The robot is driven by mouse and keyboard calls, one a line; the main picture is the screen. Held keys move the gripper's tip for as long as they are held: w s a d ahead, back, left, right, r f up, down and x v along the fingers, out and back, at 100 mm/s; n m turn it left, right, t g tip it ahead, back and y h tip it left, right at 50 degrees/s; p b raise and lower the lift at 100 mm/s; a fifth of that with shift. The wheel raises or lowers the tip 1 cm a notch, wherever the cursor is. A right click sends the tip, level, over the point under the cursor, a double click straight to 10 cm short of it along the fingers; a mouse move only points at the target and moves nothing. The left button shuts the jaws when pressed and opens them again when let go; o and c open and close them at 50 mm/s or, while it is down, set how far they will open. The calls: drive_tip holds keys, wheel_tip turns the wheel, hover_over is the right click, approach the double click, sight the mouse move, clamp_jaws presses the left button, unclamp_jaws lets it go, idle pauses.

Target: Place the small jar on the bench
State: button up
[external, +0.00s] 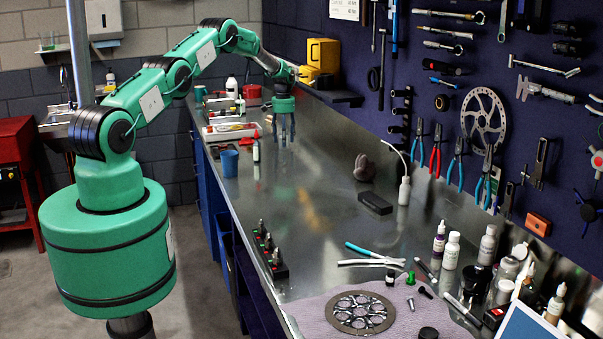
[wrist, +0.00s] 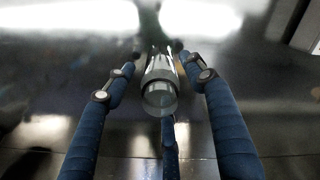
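In the external view my gripper (external: 284,138) points down over the far part of the metal bench (external: 318,215). Its dark blue fingers are near the bench top. In the wrist view my gripper (wrist: 156,62) has one finger on each side and a third behind. The small jar (wrist: 160,82), clear and glassy with a rounded end towards the camera, is between these fingers. A narrow gap shows on its left side. Contact with the fingers is not clear, nor whether the jar touches the bench. I cannot make out the jar in the external view.
A blue cup (external: 229,163), a small white bottle (external: 256,152) and a tray with red items (external: 231,131) are left of my gripper. A dark block (external: 375,203) and white bottle (external: 404,191) stand to the right. The middle of the bench is clear.

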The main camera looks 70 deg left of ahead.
drive_tip(key=shift+r, duration=0.1)
wheel_tip(320, 180, up, 12)
idle(0.8)
idle(0.6)
drive_tip(key=shift+r, duration=0.1)
